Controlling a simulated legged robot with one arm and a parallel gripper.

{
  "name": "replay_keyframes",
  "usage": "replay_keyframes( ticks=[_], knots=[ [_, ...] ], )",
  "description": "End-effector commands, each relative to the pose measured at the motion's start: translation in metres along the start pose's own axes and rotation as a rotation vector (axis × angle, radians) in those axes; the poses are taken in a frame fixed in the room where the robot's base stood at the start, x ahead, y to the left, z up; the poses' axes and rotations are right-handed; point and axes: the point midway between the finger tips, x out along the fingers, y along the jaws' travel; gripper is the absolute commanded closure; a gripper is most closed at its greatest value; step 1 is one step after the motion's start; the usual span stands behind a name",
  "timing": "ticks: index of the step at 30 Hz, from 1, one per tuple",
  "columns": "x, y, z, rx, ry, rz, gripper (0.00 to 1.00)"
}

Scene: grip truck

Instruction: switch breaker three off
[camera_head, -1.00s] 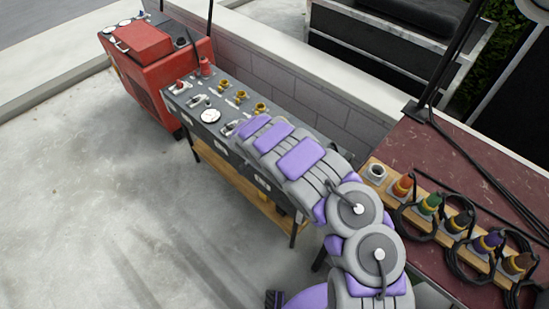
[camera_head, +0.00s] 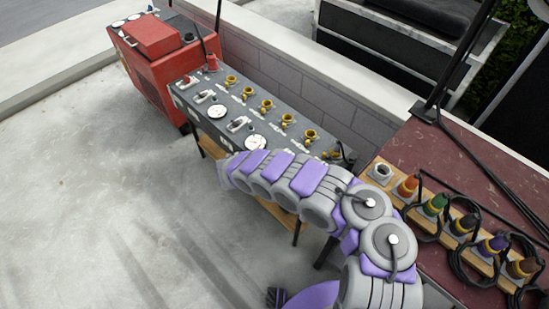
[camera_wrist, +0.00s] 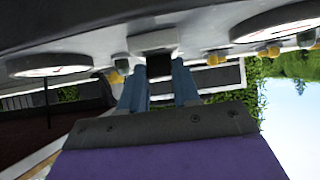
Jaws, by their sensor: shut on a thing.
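The grey breaker panel (camera_head: 189,105) runs diagonally across the head view, with round white dials, dark-handled breaker switches and yellow fittings on top. Two breaker switches, a far one (camera_head: 203,96) and a middle one (camera_head: 238,124), are in plain sight. My arm covers part of the panel's near end and front, and hides my gripper there. In the wrist view, my gripper's blue fingers (camera_wrist: 160,85) are shut on a dark breaker handle (camera_wrist: 161,64) under a light mount. A dial (camera_wrist: 50,65) lies to its left and another (camera_wrist: 284,28) to its right. I cannot read the breaker's number.
A red machine (camera_head: 153,70) stands at the panel's far end. A low block wall (camera_head: 300,90) runs behind it. To the right, a dark red top (camera_head: 450,165) carries a wooden strip with coloured plugs and looped black cables. Concrete floor (camera_head: 90,200) is open at left.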

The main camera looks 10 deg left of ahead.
Motion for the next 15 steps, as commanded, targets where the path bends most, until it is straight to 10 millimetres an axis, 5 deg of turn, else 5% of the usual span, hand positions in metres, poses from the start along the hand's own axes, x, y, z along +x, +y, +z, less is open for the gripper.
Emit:
replay_keyframes(
  ticks=[12,13,15],
  knots=[
    [-0.001,-0.0016,0.0021,-0.002,0.003,-0.006,0.99],
    [-0.001,-0.0016,0.0021,-0.002,0.002,-0.006,0.68],
    [-0.0008,-0.0014,0.0019,-0.002,0.003,-0.005,0.61]
  ],
)
